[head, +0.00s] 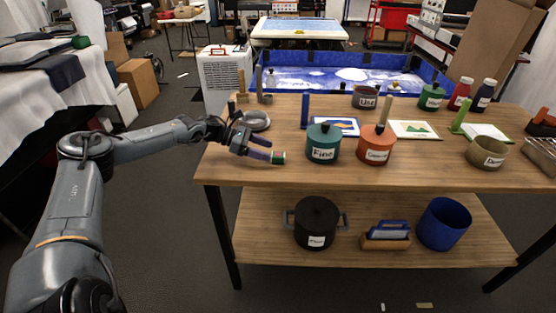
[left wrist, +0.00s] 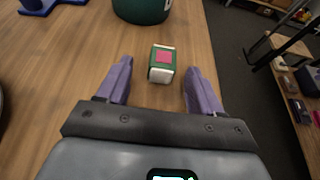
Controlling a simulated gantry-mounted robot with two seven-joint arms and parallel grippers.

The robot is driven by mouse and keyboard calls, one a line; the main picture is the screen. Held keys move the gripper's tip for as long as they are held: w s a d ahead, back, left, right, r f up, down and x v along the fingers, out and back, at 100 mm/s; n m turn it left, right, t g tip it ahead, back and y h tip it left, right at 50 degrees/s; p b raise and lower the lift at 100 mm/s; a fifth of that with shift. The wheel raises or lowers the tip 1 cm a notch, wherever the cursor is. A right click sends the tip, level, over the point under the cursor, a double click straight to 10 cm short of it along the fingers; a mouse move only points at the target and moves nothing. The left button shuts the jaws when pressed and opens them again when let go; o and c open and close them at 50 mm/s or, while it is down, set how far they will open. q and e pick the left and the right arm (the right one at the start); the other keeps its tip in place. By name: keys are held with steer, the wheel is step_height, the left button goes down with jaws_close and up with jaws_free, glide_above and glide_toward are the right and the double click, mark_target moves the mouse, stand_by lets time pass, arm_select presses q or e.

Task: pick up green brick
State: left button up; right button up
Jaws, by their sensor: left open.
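The green brick (head: 278,158) is a small green block with a pink square and whitish faces. It lies on the wooden table top near the front left edge, left of the teal pot marked "Fine". In the left wrist view the green brick (left wrist: 162,64) lies just ahead of the fingertips, roughly centred between them. My left gripper (head: 267,150) is open, with purple fingers (left wrist: 158,80) spread apart and nothing held. A gap of table shows between the fingers in the left wrist view. My right gripper is not in view.
The teal pot (head: 323,143) stands right of the brick, with an orange pot (head: 376,144) beyond it. A grey round metal object (head: 256,121) sits behind my left gripper. The lower shelf (head: 268,240) holds a black pot (head: 317,223) and a blue bin (head: 443,224).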

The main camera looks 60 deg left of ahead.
mark_target(277, 154)
arm_select(q)
steer(key=b+x, duration=0.1)
steer(key=x, duration=0.1)
steer(key=shift+w+d+f, duration=0.15)
steer(key=shift+d, duration=0.25)
steer(key=shift+x, duration=1.15)
steer(key=c, duration=1)
steer(key=shift+c, duration=0.2)
